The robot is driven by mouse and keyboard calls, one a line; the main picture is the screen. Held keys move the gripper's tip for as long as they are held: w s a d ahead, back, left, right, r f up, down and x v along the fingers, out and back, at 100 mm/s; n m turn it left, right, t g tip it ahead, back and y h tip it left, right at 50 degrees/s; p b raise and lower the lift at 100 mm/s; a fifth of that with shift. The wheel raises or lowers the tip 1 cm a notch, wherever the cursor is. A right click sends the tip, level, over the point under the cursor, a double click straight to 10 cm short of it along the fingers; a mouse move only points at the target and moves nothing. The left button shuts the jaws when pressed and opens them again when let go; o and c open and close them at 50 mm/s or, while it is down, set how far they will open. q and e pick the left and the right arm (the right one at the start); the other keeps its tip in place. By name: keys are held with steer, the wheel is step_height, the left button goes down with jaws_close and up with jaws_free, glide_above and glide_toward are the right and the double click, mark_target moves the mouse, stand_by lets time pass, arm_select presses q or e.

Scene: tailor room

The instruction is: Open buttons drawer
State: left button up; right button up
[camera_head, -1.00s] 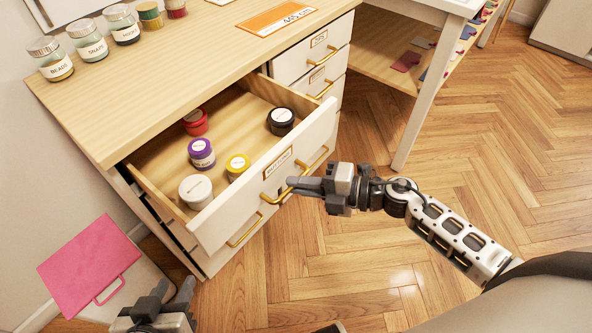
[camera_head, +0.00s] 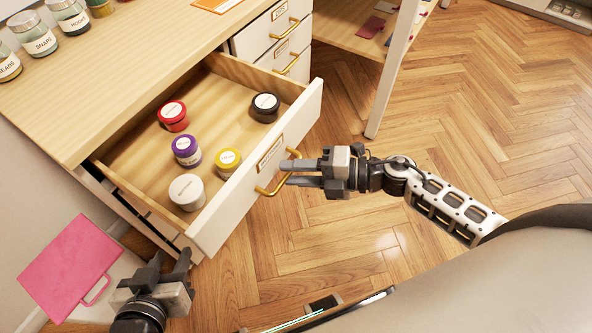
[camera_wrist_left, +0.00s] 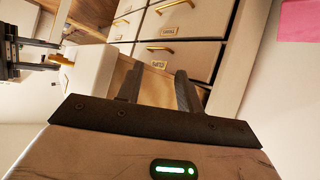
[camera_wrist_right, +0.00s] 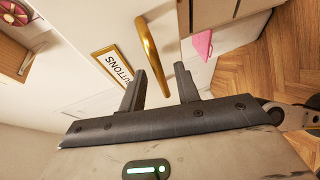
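The buttons drawer (camera_head: 216,226) is pulled well out of the wooden-topped cabinet. Its label reads "BUTTONS" in the right wrist view (camera_wrist_right: 112,66). Its gold handle (camera_head: 268,192) is on the white front. Several jars stand inside, including a red one (camera_head: 173,116), a purple one (camera_head: 187,151) and a white one (camera_head: 187,192). My right gripper (camera_head: 286,173) is open at the handle; in the right wrist view the handle (camera_wrist_right: 154,55) lies just ahead of the fingertips, and contact cannot be told. My left gripper (camera_head: 170,268) is open and empty, low beside the cabinet.
Closed drawers (camera_head: 272,32) with gold handles are at the cabinet's right. Labelled jars (camera_head: 34,34) stand on the top. A pink folder-like item (camera_head: 70,268) lies at lower left. A table leg (camera_head: 393,70) stands to the right, with open wooden floor (camera_head: 470,120) around.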

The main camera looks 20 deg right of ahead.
steer(key=shift+s, duration=0.1)
stand_by(0.3)
arm_select(q)
steer(key=shift+f+b, duration=0.1)
steer(key=shift+b, duration=0.25)
arm_select(e)
steer(key=v, duration=1.6)
